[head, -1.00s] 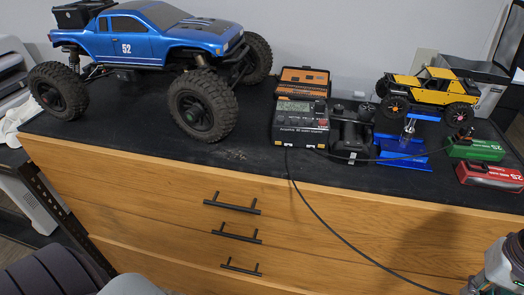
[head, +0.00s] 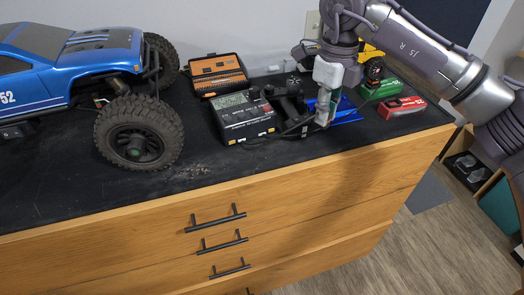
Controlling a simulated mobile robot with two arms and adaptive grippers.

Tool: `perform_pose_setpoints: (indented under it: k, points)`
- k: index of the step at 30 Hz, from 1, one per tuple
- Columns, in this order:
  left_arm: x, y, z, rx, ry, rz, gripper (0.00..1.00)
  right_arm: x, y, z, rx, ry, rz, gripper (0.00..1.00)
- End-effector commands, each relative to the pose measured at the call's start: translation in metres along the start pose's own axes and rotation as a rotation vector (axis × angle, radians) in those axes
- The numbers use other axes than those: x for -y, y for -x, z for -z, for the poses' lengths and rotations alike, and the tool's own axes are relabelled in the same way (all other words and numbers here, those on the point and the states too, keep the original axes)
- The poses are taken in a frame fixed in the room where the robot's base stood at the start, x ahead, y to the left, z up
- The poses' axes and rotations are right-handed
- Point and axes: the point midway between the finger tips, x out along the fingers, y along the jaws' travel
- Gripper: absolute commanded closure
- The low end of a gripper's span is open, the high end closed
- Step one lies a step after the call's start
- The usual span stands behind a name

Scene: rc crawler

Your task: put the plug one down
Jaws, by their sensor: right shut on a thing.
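My right gripper (head: 322,117) reaches in from the right over the dresser top, pointing down beside the blue stand. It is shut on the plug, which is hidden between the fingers. A black cable (head: 290,132) runs from the front of the charger (head: 245,116) toward the fingertips. Whether the plug touches the surface cannot be told. The green battery (head: 381,89) and red battery (head: 402,107) lie right of the gripper. My left gripper is not in view.
A blue truck (head: 105,68) stands at left. An orange-black case (head: 217,73) is behind the charger, and a black device (head: 286,101) beside it. The blue stand (head: 347,109) and yellow crawler (head: 370,54) are partly hidden by my arm. The black top (head: 110,195) is clear in front.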

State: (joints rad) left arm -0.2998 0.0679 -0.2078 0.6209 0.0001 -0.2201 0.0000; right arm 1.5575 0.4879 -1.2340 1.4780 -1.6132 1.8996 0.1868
Motion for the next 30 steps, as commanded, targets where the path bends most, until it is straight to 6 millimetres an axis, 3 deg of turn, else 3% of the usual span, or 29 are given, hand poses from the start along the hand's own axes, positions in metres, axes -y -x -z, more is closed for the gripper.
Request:
perform_pose_setpoints:
  k: [6,11,24,30]
  points:
    - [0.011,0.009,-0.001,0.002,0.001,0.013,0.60,-0.002,0.023,-0.017,0.002,-0.379,0.000,1.00]
    - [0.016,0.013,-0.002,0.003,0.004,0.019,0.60,-0.006,0.024,-0.023,0.000,-0.474,0.000,1.00]
    - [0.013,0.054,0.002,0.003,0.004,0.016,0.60,-0.084,-0.027,-0.070,-0.001,-0.478,-0.002,1.00]
    - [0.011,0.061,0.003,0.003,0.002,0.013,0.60,-0.100,-0.043,-0.081,0.000,-0.480,0.000,1.00]
